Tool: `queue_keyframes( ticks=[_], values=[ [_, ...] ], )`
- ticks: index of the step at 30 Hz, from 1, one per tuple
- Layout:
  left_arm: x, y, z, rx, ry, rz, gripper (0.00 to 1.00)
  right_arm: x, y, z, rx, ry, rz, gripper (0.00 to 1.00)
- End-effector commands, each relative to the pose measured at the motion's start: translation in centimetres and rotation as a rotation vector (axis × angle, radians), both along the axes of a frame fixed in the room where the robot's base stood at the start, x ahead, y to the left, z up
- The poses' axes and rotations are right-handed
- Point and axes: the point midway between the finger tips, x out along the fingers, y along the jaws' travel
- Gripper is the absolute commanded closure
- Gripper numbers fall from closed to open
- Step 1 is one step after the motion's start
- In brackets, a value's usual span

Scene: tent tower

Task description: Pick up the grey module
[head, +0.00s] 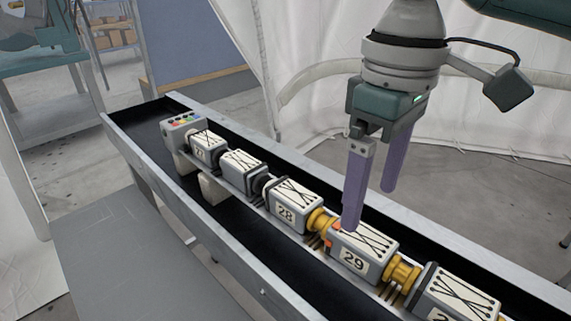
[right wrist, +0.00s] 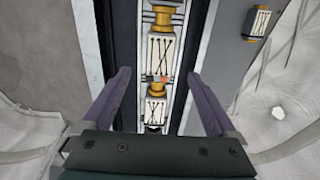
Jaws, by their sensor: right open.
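Several grey modules with black crossed cords on top stand in a row on a rail in the long trough. In the head view one is marked 28 (head: 285,213), one is marked 29 (head: 352,262), and another (head: 450,299) is partly cut off at the lower right. Yellow collars join some of them. My right gripper (head: 369,207) is open and empty, its purple fingers pointing down by module 29. In the right wrist view its fingers (right wrist: 157,75) spread to either side of the row, with modules (right wrist: 160,52) visible between them. My left gripper is not in view.
The trough (head: 205,227) has raised metal edges and a dark bed. A box with coloured buttons (head: 183,121) stands at the row's far end. In the right wrist view a separate grey module (right wrist: 257,22) lies right of the trough. White tent fabric (head: 315,40) hangs behind.

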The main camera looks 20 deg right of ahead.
Motion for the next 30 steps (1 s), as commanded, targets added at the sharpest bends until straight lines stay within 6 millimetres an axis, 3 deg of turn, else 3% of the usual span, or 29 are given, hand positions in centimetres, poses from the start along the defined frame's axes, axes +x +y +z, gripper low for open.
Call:
queue_keyframes(
  ticks=[3,8,18,26,30],
  values=[
    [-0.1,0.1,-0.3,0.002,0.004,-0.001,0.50,-0.1,0.0,-2.0,0.000,0.004,0.001,0.07],
    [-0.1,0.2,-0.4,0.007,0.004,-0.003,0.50,0.0,0.0,-3.4,0.001,0.000,0.002,0.07],
    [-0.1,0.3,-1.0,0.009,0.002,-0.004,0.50,0.1,-0.2,-8.1,0.000,0.000,0.004,0.07],
    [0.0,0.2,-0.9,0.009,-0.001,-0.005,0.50,0.2,-0.1,-8.4,0.001,-0.003,0.005,0.07],
    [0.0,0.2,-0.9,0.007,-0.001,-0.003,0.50,0.2,-0.1,-8.4,0.001,-0.003,0.005,0.22]
  ],
)
